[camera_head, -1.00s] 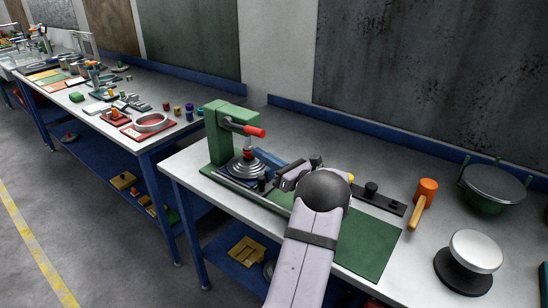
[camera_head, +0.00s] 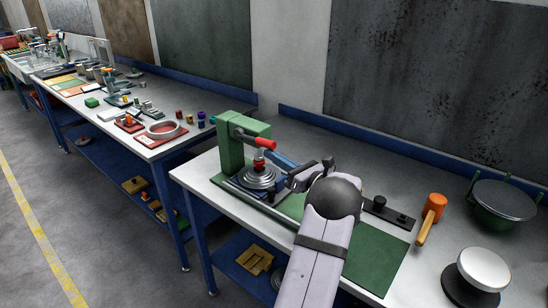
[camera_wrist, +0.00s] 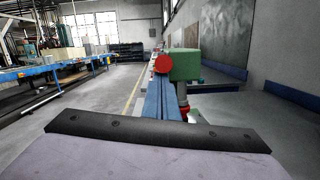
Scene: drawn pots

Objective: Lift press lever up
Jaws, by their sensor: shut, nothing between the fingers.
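The press (camera_head: 232,143) is a green C-shaped frame near the left end of the near bench. Its lever, with a red handle (camera_head: 267,144), sticks out to the right from the upper part. The handle's round red end (camera_wrist: 162,62) faces me in the wrist view. My gripper (camera_head: 272,156) has long blue fingers, shut and empty, pointing at the press. In the wrist view the fingers (camera_wrist: 160,84) reach forward just below the red handle end. I cannot tell whether they touch it. The red-topped ram (camera_head: 258,165) stands above a stepped grey disc.
A green mat (camera_head: 365,258) lies under my arm. A black strip with knobs (camera_head: 387,212), an orange mallet (camera_head: 432,208), a dark green pot (camera_head: 500,202) and a white-topped knob (camera_head: 483,268) stand to the right. Another bench (camera_head: 150,142) with small parts is on the left.

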